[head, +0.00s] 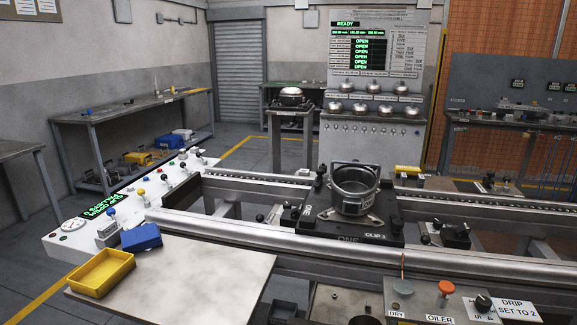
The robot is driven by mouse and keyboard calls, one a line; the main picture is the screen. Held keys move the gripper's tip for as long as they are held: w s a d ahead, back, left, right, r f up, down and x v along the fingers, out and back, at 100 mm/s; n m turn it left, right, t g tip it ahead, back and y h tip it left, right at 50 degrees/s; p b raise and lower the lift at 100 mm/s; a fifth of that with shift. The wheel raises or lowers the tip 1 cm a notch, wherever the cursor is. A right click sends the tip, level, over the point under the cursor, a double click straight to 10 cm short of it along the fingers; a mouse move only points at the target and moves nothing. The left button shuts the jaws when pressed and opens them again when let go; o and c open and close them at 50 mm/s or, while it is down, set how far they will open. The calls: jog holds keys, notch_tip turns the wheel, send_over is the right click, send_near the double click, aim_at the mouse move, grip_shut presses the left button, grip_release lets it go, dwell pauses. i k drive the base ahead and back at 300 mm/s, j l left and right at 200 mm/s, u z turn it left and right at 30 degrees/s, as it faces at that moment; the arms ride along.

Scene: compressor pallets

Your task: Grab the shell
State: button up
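An open-topped round metal shell (355,197) stands upright on a dark pallet (385,228) marked "CLIP 1" on the conveyor. A dark ring or collar shows around its upper rim, and its inside is partly visible from above. A light metal foot plate shows under its base. I see nothing touching the shell from above. My gripper is not in this view.
A conveyor rail (330,255) runs across in front of the pallet. A pale table (190,280) with a yellow tray (101,273) and blue bin (141,238) is at the lower left. A control panel (440,305) is at lower right. Metal domes (360,108) sit on the back station.

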aim_at(355, 185)
jog(key=i+z, duration=0.15)
jog(key=z, duration=1.4)
jog(key=i+j+z, duration=0.1)
jog(key=i+j, duration=0.45)
jog(key=j, duration=0.15)
jog(key=i+j, duration=0.2)
jog(key=j, duration=0.1)
